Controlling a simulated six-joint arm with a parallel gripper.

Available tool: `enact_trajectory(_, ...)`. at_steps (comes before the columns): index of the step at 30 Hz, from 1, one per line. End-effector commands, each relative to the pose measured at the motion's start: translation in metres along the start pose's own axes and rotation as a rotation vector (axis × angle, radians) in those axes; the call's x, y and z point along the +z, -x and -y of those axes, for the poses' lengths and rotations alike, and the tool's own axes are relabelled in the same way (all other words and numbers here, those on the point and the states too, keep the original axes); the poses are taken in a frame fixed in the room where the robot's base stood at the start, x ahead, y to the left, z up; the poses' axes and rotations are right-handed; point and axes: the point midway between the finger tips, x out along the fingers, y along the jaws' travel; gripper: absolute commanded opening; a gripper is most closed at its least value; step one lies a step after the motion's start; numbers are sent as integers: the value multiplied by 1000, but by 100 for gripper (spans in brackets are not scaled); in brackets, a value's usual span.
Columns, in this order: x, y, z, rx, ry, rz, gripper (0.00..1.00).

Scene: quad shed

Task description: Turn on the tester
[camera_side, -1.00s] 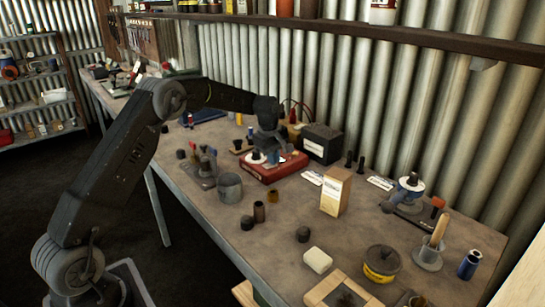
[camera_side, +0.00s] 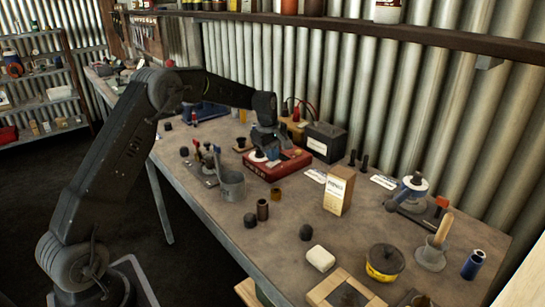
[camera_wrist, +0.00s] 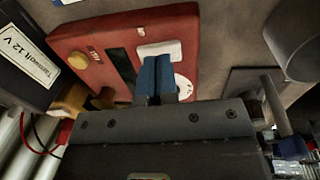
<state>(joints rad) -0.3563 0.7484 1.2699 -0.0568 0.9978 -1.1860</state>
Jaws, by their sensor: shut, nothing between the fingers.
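The tester is a red box (camera_side: 283,168) on the bench, under my gripper in the side view. In the wrist view, the red box (camera_wrist: 93,40) has a yellow knob (camera_wrist: 77,60), a dark window (camera_wrist: 122,66), a small pale switch mark (camera_wrist: 97,29), a white plate (camera_wrist: 160,48) and a white dial (camera_wrist: 184,86). My gripper (camera_wrist: 155,78) is shut, its blue fingertips together over the box's face beside the white plate and dial. The side view shows my gripper (camera_side: 271,156) low over the box. I cannot tell whether the fingertips touch it. They hide part of the face.
A black battery (camera_side: 322,142) stands behind the tester, with wires near it. A small carton (camera_side: 339,191) stands to the right.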

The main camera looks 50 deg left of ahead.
Motion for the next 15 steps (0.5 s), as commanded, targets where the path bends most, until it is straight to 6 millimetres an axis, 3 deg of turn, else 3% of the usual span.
enact_trajectory(15,0,107,1,2,0,-2,0)
